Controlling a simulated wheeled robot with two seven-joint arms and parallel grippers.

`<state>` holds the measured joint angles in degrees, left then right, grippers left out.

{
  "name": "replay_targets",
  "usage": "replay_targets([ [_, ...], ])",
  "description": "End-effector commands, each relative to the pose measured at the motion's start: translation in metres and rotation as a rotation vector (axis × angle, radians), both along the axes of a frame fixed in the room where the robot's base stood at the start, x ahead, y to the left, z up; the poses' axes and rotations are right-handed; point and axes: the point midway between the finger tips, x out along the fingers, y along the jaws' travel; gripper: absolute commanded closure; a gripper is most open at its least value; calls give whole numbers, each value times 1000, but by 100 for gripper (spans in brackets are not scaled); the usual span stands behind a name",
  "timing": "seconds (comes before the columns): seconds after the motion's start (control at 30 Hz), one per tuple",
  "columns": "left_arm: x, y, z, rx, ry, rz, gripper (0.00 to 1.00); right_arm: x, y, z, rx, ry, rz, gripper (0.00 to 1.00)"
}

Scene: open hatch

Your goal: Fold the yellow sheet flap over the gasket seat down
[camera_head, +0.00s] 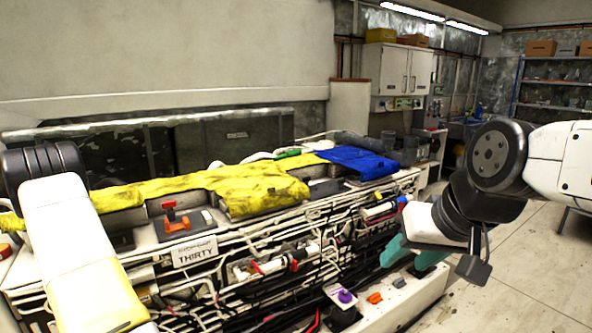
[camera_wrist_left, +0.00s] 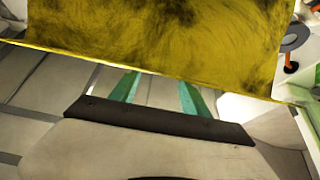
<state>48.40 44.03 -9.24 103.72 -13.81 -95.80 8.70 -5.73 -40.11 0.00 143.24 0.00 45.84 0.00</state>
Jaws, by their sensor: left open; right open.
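The yellow sheet (camera_head: 262,188) lies along the top of the open machinery bay, dark-stained, with a wider part hanging over the front edge near the middle. In the left wrist view the yellow sheet (camera_wrist_left: 160,38) fills the top, its straight lower edge crossing the picture. My left gripper (camera_wrist_left: 160,84) is open, its teal fingers apart and reaching to that edge; their tips seem hidden by the sheet. My left gripper is not visible in the head view. My right gripper (camera_head: 403,262) is open and empty in front of the bay's right part. I cannot make out the gasket seat.
A blue sheet (camera_head: 358,161) lies right of the yellow one. Pipes and cables crowd the bay's face. The floor (camera_head: 530,285) at right is clear.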

Motion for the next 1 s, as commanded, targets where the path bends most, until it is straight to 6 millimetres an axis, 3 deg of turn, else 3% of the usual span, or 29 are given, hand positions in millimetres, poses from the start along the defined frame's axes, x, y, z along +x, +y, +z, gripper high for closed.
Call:
replay_targets([
  [0.17,0,1,0,-1,2,2,42,0,0,0,0,0,0,53],
  [1.0,24,19,38,2,-1,-1,42,0,0,0,0,0,0,53],
])
